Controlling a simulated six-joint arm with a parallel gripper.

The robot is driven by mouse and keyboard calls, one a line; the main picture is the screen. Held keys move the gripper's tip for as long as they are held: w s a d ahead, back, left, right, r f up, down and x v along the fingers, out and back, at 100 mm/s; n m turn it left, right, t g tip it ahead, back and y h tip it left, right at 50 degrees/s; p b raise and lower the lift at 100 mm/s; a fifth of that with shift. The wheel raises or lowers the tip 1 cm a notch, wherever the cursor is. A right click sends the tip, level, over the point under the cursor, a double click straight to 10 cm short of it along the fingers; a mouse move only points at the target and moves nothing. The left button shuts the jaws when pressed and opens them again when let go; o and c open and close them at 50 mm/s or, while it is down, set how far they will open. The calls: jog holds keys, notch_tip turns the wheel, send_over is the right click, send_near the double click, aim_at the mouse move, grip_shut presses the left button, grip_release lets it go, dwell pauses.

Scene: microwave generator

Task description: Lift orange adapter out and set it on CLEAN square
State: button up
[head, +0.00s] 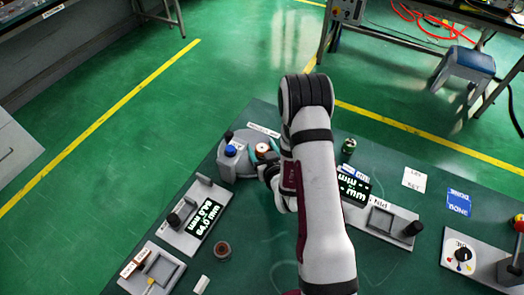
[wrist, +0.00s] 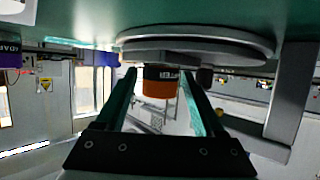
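The orange adapter (head: 262,148) sits on a grey round fixture at the back left of the bench in the head view. My gripper (wrist: 159,76) is open, with one finger on each side of the adapter and a visible gap to each. In the head view my gripper (head: 266,160) is partly hidden by my arm. A blue square (head: 458,202) and a white square (head: 413,179) lie at the right; I cannot read CLEAN on either.
The round fixture (head: 240,165) carries a blue-capped part. Digital displays (head: 205,214) stand on grey stands left and right of my arm. A copper-coloured round part (head: 222,249) lies in front. A dial box (head: 461,253) is at the right.

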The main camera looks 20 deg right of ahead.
grip_shut()
jog(key=r, duration=0.4)
jog(key=shift+s+d+r, duration=0.1)
jog(key=shift+d+r, duration=0.1)
jog(key=shift+r, duration=0.05)
jog(key=s+d+r, duration=0.7)
jog(key=d, duration=0.2)
notch_tip(320, 180, up, 13)
send_over(263, 148)
jog(key=s+d, duration=0.2)
jog(key=s, duration=0.2)
jog(key=s+a+r, duration=0.5)
jog(key=a+r, duration=0.2)
jog(key=r, duration=0.3)
jog(key=shift+s+a+r, duration=0.2)
jog(key=shift+s+a, duration=0.05)
jog(key=shift+s, duration=0.05)
